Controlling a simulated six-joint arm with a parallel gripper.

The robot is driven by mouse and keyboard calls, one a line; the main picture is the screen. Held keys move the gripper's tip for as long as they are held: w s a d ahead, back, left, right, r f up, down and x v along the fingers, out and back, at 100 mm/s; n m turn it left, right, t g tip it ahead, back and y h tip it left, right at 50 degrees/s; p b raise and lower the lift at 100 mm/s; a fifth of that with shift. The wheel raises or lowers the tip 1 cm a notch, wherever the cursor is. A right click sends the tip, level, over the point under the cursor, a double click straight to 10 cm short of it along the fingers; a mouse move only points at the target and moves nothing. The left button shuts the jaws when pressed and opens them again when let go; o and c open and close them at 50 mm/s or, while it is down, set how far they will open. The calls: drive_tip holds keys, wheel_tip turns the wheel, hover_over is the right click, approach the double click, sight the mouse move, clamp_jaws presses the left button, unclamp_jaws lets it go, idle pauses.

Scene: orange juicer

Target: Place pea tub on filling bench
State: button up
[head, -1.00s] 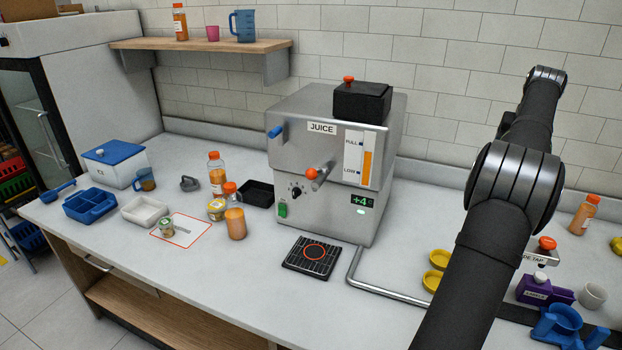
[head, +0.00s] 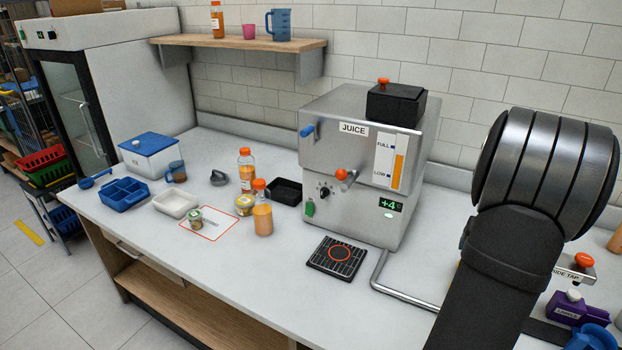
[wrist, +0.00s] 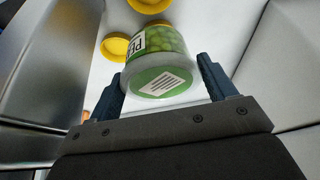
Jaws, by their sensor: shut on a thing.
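The pea tub (wrist: 158,65), a clear round tub of green peas with a printed label, shows in the wrist view. My gripper (wrist: 160,85) has its two dark blue fingers on either side of the tub and is shut on it. The tub lies tilted in the picture, with its labelled end towards the camera. In the head view my arm fills the right side, and my gripper and the tub are not visible. The long pale worktop (head: 265,280) runs across the head view; I cannot tell which part is the filling bench.
A steel juicer (head: 350,190) stands at the back, with a black drip grid (head: 337,257) before it. Yellow rings or lids (wrist: 114,46) lie beyond the tub. The front middle worktop is clear.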

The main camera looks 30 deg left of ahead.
drive_tip(key=s+a+f, duration=0.1)
drive_tip(key=s+f, duration=0.5)
drive_tip(key=s, duration=0.2)
drive_tip(key=w+a+r+n+y, duration=0.1)
drive_tip(key=a+r+n, duration=0.15)
drive_tip(key=a, duration=1.45)
drive_tip(key=a+r+n+y, duration=0.1)
drive_tip(key=a+n, duration=0.2)
drive_tip(key=a, duration=1.3)
drive_tip(key=s+a+r+n+g+y, duration=0.1)
drive_tip(key=s+a+n, duration=0.3)
drive_tip(key=a, duration=1)
drive_tip(key=s+a+r+n+g+y, duration=0.15)
drive_tip(key=s+a, duration=0.55)
drive_tip(key=a, duration=0.7)
drive_tip(key=shift+t+h, duration=0.25)
drive_tip(key=shift+h, duration=0.1)
drive_tip(key=s+a+f, duration=0.1)
drive_tip(key=a+f, duration=0.1)
drive_tip(key=a, duration=0.1)
drive_tip(key=s+a+f, duration=0.2)
drive_tip(key=a+f, duration=0.1)
drive_tip(key=s+a+f, duration=0.2)
drive_tip(key=a, duration=0.2)
drive_tip(key=shift+s+f, duration=0.1)
drive_tip(key=shift+f, duration=0.15)
drive_tip(key=shift+s+a+f, duration=0.15)
drive_tip(key=shift+a, duration=0.1)
drive_tip(key=shift+f, duration=2)
drive_tip(key=shift+f, duration=0.1)
